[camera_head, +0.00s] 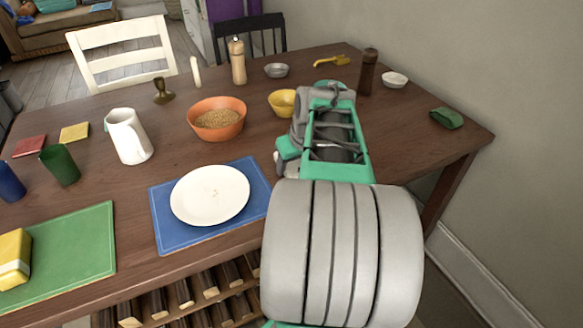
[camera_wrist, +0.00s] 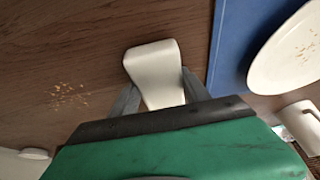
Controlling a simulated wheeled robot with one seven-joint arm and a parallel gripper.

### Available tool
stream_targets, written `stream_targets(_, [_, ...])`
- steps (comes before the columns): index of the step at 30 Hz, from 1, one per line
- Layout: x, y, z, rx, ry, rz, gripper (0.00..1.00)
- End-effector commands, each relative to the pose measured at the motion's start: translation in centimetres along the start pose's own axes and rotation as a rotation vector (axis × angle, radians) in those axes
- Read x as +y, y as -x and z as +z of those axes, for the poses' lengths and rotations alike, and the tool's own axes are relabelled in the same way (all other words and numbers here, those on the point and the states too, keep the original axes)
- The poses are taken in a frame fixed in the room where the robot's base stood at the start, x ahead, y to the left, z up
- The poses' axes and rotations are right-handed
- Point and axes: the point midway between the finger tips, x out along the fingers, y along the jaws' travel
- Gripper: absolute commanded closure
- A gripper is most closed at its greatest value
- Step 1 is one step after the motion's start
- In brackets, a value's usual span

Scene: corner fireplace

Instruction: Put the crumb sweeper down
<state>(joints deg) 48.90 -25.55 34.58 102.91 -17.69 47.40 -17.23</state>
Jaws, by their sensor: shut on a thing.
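The crumb sweeper (camera_wrist: 154,68) is a smooth white piece with a broad rounded end in the wrist view. My gripper (camera_wrist: 160,92) is shut on it, with one grey finger on each side. The sweeper shows over the brown table top, and I cannot tell whether it touches the wood. In the head view my arm hides the gripper and the sweeper. The dining table (camera_head: 90,190) spreads out below and to the left of my arm.
A white plate (camera_head: 210,194) with crumbs lies on a blue mat (camera_head: 170,230). Crumbs (camera_wrist: 68,95) lie on bare wood. An orange bowl (camera_head: 215,118), yellow bowl (camera_head: 281,103), white jug (camera_head: 130,136) and dark grinder (camera_head: 369,71) stand around. The table's right end holds a green item (camera_head: 446,118).

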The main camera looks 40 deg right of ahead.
Motion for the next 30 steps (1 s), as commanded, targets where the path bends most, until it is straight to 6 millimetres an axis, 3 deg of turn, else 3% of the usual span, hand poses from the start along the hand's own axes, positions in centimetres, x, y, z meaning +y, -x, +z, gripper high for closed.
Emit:
stream_targets(11, [0.0,-0.9,0.4,-0.002,0.000,-0.001,0.78])
stream_targets(12, [-0.1,-1.0,0.5,-0.003,-0.001,-0.002,0.45])
stream_targets(20, [-0.2,-1.2,0.7,-0.011,-0.002,-0.007,0.24])
stream_targets(30, [-0.6,-1.5,0.9,-0.017,0.004,-0.014,0.24])
